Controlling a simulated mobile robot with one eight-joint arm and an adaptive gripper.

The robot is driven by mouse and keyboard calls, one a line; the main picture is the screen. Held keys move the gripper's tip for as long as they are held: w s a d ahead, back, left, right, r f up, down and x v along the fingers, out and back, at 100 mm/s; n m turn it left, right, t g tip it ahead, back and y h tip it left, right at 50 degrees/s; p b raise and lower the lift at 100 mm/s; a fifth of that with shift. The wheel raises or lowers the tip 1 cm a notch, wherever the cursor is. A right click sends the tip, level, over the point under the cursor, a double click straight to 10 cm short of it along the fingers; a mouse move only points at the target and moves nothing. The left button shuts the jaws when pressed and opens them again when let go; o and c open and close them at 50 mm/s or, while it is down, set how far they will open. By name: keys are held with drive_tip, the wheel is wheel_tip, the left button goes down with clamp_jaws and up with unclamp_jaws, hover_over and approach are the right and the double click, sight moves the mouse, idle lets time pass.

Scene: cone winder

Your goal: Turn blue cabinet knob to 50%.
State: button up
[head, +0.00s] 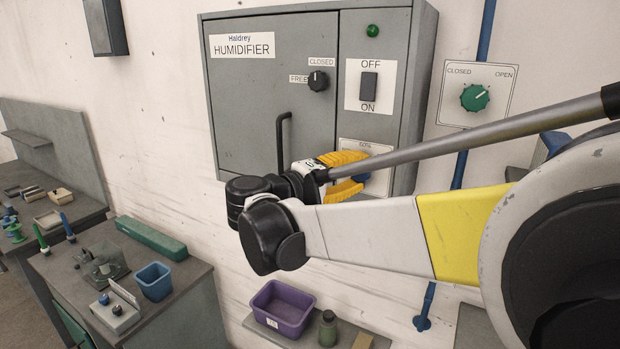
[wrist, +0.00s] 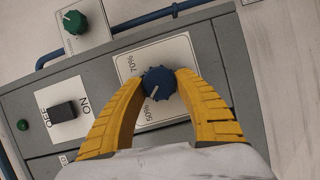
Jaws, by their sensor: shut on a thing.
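The blue knob (wrist: 159,84) sits on a white dial plate (wrist: 182,52) on the grey humidifier cabinet. My gripper (wrist: 159,80) has its two yellow fingers closed on opposite sides of the knob. In the wrist view the knob's white pointer mark slants to the lower left, between the 70% and 50% labels; its exact reading is hard to tell. In the head view my gripper (head: 363,171) reaches the lower right of the cabinet (head: 245,90), and the fingers mostly hide the knob.
The cabinet also has a black handle (head: 283,140), a black closed/free knob (head: 318,80) and an off/on switch (head: 368,86). A green knob (head: 475,97) is on the wall to the right, by a blue pipe (head: 487,30). A purple bin (head: 283,305) stands below.

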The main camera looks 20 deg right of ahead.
drive_tip(key=shift+n+h+b, duration=0.3)
drive_tip(key=shift+n, duration=0.3)
drive_tip(key=o, duration=1.2)
drive_tip(key=shift+w, duration=0.1)
drive_tip(key=v, duration=1.2)
drive_tip(key=shift+d+f, duration=0.1)
